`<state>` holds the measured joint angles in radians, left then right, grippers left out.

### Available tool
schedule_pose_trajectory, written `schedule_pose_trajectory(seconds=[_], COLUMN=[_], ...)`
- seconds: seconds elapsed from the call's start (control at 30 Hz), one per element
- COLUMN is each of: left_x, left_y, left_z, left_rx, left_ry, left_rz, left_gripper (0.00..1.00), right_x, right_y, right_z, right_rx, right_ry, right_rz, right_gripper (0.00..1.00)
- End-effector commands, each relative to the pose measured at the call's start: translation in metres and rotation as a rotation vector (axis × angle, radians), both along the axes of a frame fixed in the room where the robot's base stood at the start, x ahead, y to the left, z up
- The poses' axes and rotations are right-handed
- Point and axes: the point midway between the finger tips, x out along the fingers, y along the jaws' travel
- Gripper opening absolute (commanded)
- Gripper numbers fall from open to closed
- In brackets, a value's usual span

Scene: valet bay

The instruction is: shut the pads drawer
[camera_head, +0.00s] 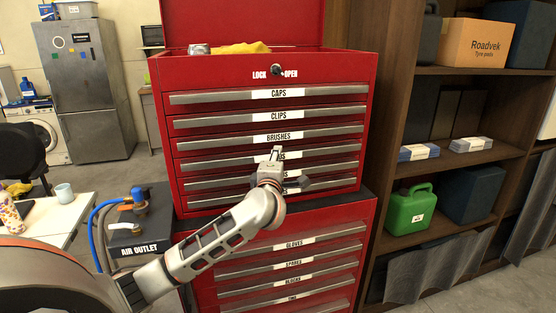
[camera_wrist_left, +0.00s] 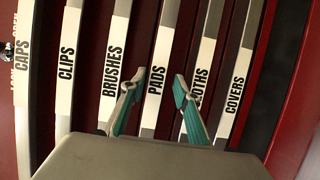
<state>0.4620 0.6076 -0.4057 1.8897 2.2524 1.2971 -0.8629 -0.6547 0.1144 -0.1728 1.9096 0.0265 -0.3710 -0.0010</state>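The pads drawer (camera_head: 222,162) is the fourth row of the red upper tool chest (camera_head: 172,76), under the brushes drawer (camera_head: 215,143). Its label is partly hidden by my gripper in the head view. It looks level or nearly level with its neighbours; a small gap cannot be ruled out. My left gripper (camera_head: 277,153) is at the front of this drawer, near the middle of its width. In the left wrist view the PADS label (camera_wrist_left: 163,50) shows between and beyond the two parted, empty fingertips (camera_wrist_left: 158,84). Contact cannot be told. My right gripper is not in view.
The cloths drawer (camera_wrist_left: 207,62) and covers drawer (camera_wrist_left: 238,90) lie below. A lower red cabinet (camera_head: 360,230) carries the chest. The lock knob (camera_head: 276,70) is above the caps drawer. A wooden shelf (camera_head: 400,110) stands close at right, an air outlet box (camera_head: 140,228) at left.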

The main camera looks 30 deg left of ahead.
Motion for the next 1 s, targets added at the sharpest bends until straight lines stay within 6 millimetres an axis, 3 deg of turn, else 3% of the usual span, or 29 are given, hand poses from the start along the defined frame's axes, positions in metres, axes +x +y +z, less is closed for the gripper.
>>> schedule_pose_trajectory(seconds=[0.27,0.43,0.8,1.0], left_x=[0.0,-0.011,-0.075,-0.099], left_y=[-0.001,-0.008,-0.04,-0.052], left_z=[0.002,0.003,0.002,0.002], left_rx=[0.003,0.005,0.0,0.002], left_ry=[-0.004,-0.005,-0.003,-0.002], left_rz=[-0.003,-0.004,-0.005,-0.003], left_gripper=[0.31,0.31,0.31,0.31], right_x=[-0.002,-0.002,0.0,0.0], right_y=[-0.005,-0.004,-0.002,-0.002], right_z=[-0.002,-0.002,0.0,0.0], right_rx=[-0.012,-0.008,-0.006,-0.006], right_ry=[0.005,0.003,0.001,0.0], right_rz=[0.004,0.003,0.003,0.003], right_gripper=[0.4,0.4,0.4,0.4])
